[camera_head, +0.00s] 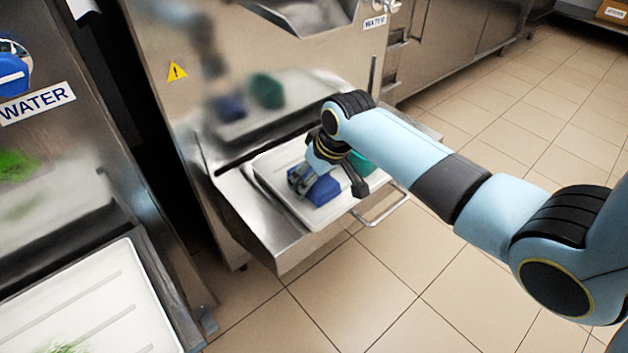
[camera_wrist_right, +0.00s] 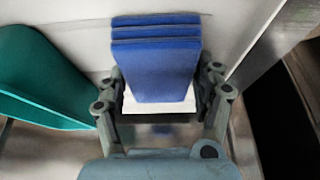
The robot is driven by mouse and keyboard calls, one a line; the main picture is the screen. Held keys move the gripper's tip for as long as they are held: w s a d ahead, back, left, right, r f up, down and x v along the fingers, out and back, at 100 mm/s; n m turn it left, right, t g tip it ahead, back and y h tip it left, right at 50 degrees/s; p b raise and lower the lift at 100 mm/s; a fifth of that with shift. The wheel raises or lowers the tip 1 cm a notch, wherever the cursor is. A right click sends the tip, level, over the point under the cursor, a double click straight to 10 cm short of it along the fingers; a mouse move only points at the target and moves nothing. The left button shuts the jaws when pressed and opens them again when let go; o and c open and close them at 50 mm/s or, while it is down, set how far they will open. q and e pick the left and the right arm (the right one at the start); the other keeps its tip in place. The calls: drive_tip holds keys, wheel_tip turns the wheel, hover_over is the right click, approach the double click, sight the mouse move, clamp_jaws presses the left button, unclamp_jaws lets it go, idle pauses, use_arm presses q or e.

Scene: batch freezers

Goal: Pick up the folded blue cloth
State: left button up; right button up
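The folded blue cloth (camera_head: 324,190) lies on a white tray (camera_head: 273,184) on the pulled-out steel shelf, below the front of the middle machine. In the right wrist view the folded blue cloth (camera_wrist_right: 156,58) shows stacked layers and sits between my fingers. My right gripper (camera_head: 327,180) is down at the tray, over the cloth, and partly covers it. In the wrist view the right gripper (camera_wrist_right: 163,88) has its fingers spread on either side of the cloth's near end, with small gaps that look clear of it. My left gripper is out of view.
A teal object (camera_head: 360,162) lies on the tray beside the cloth, partly behind my right arm; it also shows in the wrist view (camera_wrist_right: 45,85). Another white tray (camera_head: 85,297) is at lower left. Tiled floor is clear.

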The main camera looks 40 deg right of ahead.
sight(310, 172)
drive_tip(key=shift+d+f, duration=0.15)
drive_tip(key=shift+d, duration=0.05)
drive_tip(key=c, duration=0.4)
drive_tip(key=shift+s, duration=0.1)
wheel_tip(310, 172, up, 4)
drive_tip(key=shift+r+p, duration=0.25)
drive_tip(key=shift+p, duration=0.4)
drive_tip(key=s+d+r+p, duration=0.1)
drive_tip(key=s+d+r, duration=0.1)
drive_tip(key=s, duration=0.1)
drive_tip(key=s+d+r+p, duration=0.1)
drive_tip(key=s+d+r, duration=0.1)
drive_tip(key=s, duration=0.1)
drive_tip(key=s+d+r+p, duration=0.2)
drive_tip(key=s+r, duration=0.1)
drive_tip(key=shift+s, duration=0.4)
